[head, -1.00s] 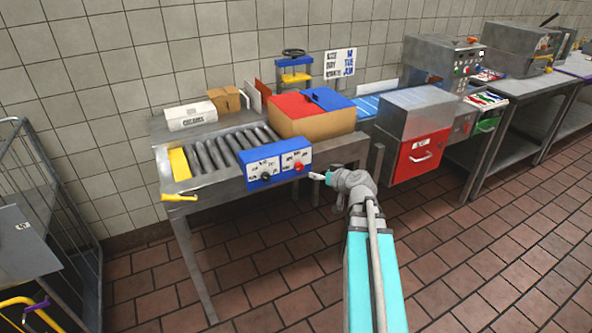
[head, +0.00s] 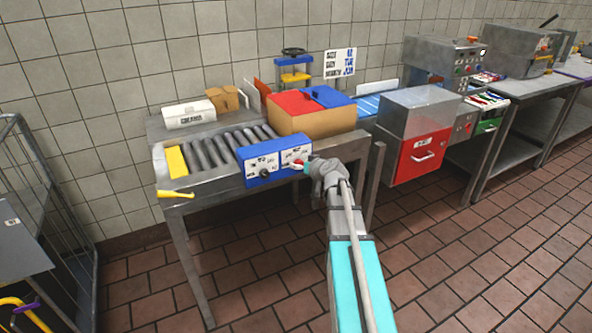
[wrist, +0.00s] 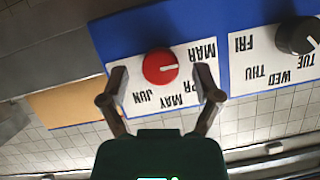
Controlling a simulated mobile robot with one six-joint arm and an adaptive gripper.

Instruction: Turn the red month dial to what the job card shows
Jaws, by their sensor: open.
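The red month dial (head: 298,164) is on the right half of the blue control panel (head: 248,152); it also shows in the wrist view (wrist: 160,66). In that view, which is upside down, its white mark points right, on the side of MAR and the partly hidden APR; MAY and JUN lie below the dial. My gripper (wrist: 161,76) is open, with one finger on each side of the dial and gaps between. In the head view my gripper (head: 306,167) is at the panel front. The job card (head: 340,62) on the wall seems to read JUN for month.
A black day dial (wrist: 298,36) sits beside the red one. The panel is on the front of a roller table (head: 205,152). A carton with red and blue flaps (head: 312,123) stands behind it. A red-fronted cabinet (head: 420,154) stands to the right.

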